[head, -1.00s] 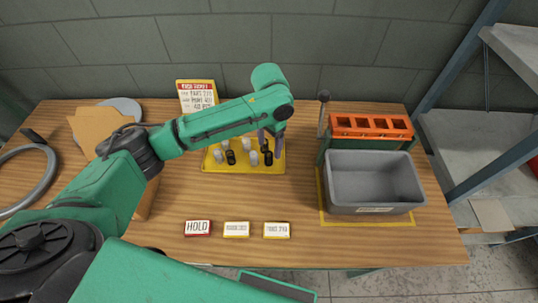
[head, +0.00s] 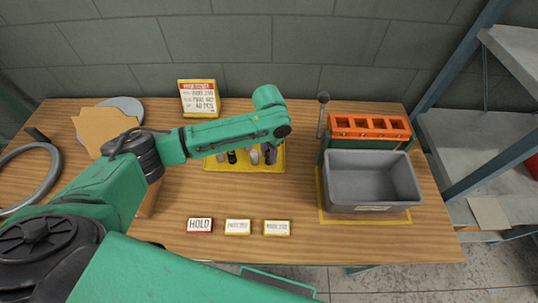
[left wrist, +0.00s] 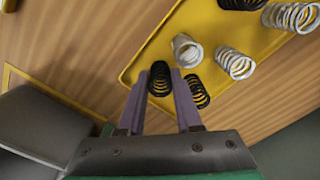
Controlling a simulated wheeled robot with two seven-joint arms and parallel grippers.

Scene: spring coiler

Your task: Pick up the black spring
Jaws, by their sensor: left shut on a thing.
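A black spring (left wrist: 159,79) sits between the two purple fingers of my left gripper (left wrist: 161,85) in the left wrist view, and the fingers are shut on it. A second black spring (left wrist: 197,91) lies just outside the right finger. The yellow tray (left wrist: 200,25) holds several white and black springs; a white spring (left wrist: 186,50) is close to the held one. In the head view the left gripper (head: 268,154) is low over the right part of the tray (head: 222,168), partly hidden by my arm. My right gripper is not in view.
A grey bin (head: 372,182) and an orange slotted rack (head: 370,127) stand to the right of the tray. Small label cards, one reading HOLD (head: 199,225), lie at the front. A sign (head: 199,97) stands behind the tray. The wood between tray and cards is clear.

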